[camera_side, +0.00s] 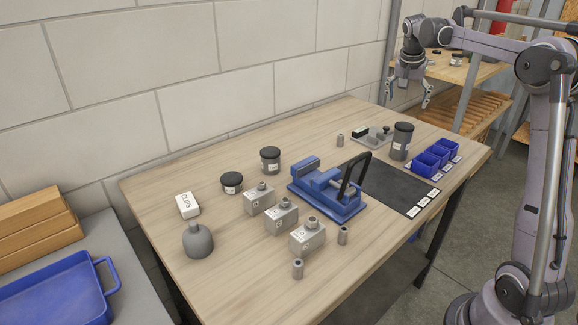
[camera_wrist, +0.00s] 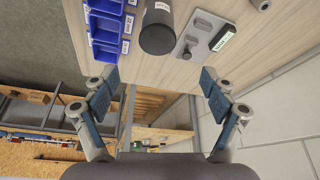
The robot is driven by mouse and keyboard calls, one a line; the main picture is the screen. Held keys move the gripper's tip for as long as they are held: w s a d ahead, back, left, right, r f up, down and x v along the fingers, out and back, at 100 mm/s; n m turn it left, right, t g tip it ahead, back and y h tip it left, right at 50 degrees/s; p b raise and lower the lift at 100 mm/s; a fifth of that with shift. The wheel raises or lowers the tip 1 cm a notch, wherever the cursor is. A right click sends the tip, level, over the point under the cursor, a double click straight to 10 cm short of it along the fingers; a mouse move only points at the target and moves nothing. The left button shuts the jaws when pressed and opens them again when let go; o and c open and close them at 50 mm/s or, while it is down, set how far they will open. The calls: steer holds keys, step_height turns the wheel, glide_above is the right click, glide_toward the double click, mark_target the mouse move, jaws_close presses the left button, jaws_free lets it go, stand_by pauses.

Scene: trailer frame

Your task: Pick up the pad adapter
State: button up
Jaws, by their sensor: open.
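No part is clearly marked as the pad adapter. Small grey cylindrical pieces that could be it stand on the table: one at the back (camera_side: 340,140), one at the front edge (camera_side: 297,269), and one right of the grey blocks (camera_side: 343,235). The back piece also shows at the top edge of the wrist view (camera_wrist: 262,4). My gripper (camera_side: 408,95) is beyond the table's far right corner, above table height. In the wrist view my gripper (camera_wrist: 157,92) has its fingers wide apart with nothing between them.
A blue vise (camera_side: 325,190) with a black handle stands mid-table. Several labelled grey blocks (camera_side: 280,216) stand left of it. A dark canister (camera_side: 401,141), a grey plate (camera_side: 368,138) and blue bins (camera_side: 432,158) are at the right. A wooden shelf (camera_side: 455,72) stands behind.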

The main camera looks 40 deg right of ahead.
mark_target(404, 126)
steer(key=x, duration=1.3)
steer(key=shift+s+a+f, duration=0.2)
steer(key=shift+a+f, duration=0.05)
steer(key=shift+r, duration=0.1)
jaws_close()
